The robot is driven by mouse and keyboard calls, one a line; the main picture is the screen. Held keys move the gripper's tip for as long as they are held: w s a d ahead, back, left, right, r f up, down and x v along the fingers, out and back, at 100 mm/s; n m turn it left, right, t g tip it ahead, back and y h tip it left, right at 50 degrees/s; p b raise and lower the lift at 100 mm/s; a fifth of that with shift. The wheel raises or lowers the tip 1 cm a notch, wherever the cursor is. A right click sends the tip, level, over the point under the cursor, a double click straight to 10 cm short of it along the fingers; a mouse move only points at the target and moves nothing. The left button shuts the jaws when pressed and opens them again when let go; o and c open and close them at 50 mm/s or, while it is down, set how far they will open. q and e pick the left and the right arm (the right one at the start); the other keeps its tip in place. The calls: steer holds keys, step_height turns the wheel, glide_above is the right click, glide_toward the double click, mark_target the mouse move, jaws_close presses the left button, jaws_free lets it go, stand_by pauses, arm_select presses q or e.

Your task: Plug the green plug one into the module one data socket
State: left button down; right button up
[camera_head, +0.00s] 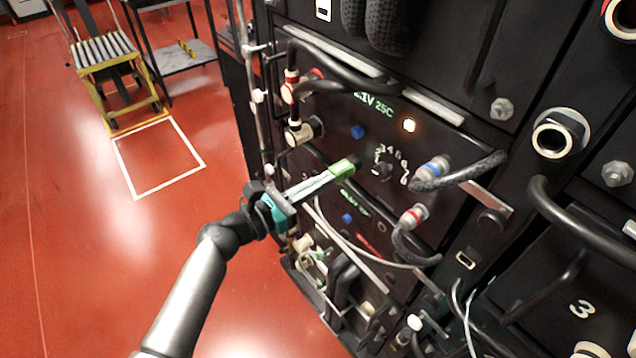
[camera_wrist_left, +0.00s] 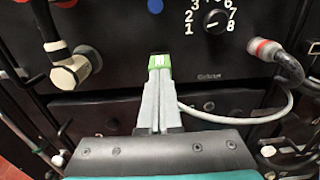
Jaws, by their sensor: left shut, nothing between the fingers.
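The green plug (camera_head: 342,168) is at the dark module front panel, left of the numbered dial. In the wrist view the green plug (camera_wrist_left: 160,62) stands against the panel, and a thin pale cable runs beside it to the right. The data socket is hidden behind the plug, so I cannot tell how deep the plug sits. My left gripper (camera_head: 327,177) points at the panel, its long grey fingers shut with the tips (camera_wrist_left: 159,76) right at the plug's near end. Nothing is held between them. My right gripper is not in view.
A numbered dial (camera_wrist_left: 215,22) and a thick red-collared cable connector (camera_wrist_left: 265,48) are right of the plug. A pale connector (camera_wrist_left: 70,70) is on the left. A yellow-framed roller cart (camera_head: 105,50) stands on the open red floor.

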arm_select(q)
steer(key=shift+d, duration=0.1)
steer(key=shift+v, duration=2.35)
steer(key=shift+f, duration=0.15)
steer(key=s+a+f+n+y+b, duration=0.1)
steer(key=s+a+f+n+y, duration=0.25)
steer(key=f+n, duration=0.6)
steer(key=s+a+f+n+y+b, duration=0.15)
steer(key=a+f+n+y, duration=0.25)
steer(key=f+n, duration=0.6)
steer(key=s+a+f+n+y+b, duration=0.1)
steer(key=s+a+f+n+y, duration=0.25)
steer(key=f+n, duration=0.6)
steer(key=s+a+f+n+g+y+b, duration=0.1)
steer(key=s+a+f+n+g, duration=0.1)
steer(key=s+f+n, duration=0.35)
steer(key=s+a+f+n+g+y, duration=0.2)
steer(key=s+a+f, duration=0.1)
steer(key=s+f, duration=0.45)
steer(key=s+f+n+g, duration=0.2)
steer(key=s+f+n, duration=0.2)
steer(key=s, duration=0.5)
steer(key=s+f+n+g+b, duration=0.1)
steer(key=s+f+n+g, duration=0.2)
steer(key=s, duration=0.7)
steer(key=shift+a+f+n+g+y, duration=0.3)
steer(key=shift+a+f+n, duration=0.15)
steer(key=shift+f, duration=0.05)
